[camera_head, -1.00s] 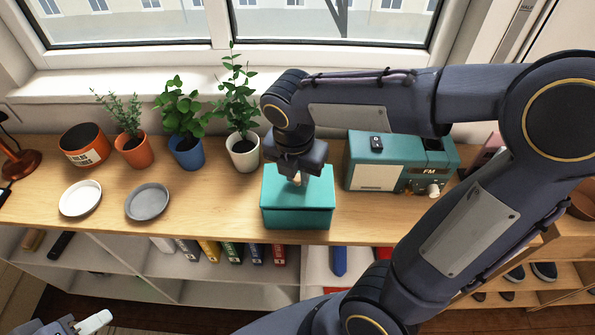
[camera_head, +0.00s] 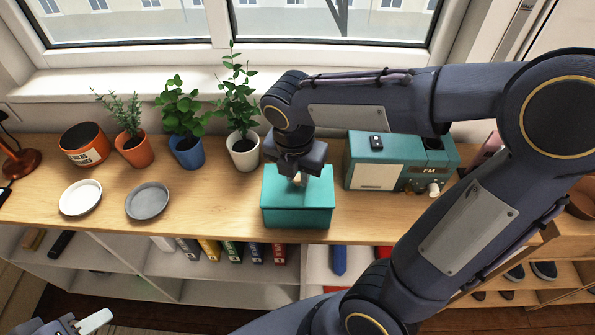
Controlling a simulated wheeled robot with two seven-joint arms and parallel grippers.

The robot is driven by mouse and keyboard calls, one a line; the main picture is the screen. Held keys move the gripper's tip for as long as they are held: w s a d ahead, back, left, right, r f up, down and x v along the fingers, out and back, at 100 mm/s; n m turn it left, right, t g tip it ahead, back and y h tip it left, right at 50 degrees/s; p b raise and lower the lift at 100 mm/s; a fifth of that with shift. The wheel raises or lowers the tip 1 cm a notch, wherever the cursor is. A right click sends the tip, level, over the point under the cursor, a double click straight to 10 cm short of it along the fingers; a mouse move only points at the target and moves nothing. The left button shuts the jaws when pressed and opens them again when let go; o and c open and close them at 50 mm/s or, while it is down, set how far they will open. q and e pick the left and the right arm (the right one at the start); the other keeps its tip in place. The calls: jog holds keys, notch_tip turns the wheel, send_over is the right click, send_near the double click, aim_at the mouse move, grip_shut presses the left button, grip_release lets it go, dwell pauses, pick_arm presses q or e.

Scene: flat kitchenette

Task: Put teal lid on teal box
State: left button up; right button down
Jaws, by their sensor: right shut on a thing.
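The teal box (camera_head: 297,219) stands on the wooden shelf top, below the window. The teal lid (camera_head: 318,195) lies over the box top and looks level and lined up with its edges. My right gripper (camera_head: 298,180) is above the middle of the lid, shut on the lid's small knob, which its fingers mostly hide. Whether the lid is fully seated at the back cannot be seen. My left gripper (camera_head: 93,322) shows only in part at the bottom left corner, away from the box; its opening cannot be made out.
A white potted plant (camera_head: 243,153) stands close behind and left of the box. A teal radio (camera_head: 400,162) stands to the right. A grey plate (camera_head: 147,201) and a white plate (camera_head: 80,198) lie to the left. The wood between the grey plate and box is clear.

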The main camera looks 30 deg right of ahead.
jog(key=shift+f+b, duration=0.3)
jog(key=shift+f, duration=0.2)
jog(key=c, duration=1.2)
grip_release()
jog(key=shift+r, duration=0.15)
notch_tip(320, 180, up, 8)
jog(key=f, duration=0.1)
jog(key=s+f+m+t+y, duration=0.1)
jog(key=s+m, duration=0.5)
jog(key=m, duration=0.7)
jog(key=s+f+m+t+y, duration=0.2)
jog(key=s+m+t+y, duration=0.1)
jog(key=m, duration=1.1)
jog(key=s+y, duration=0.1)
jog(key=s, duration=0.1)
jog(key=shift+s+a+f+t+p, duration=0.3)
jog(key=shift+s+a+t+p, duration=0.05)
jog(key=shift+a+t, duration=0.05)
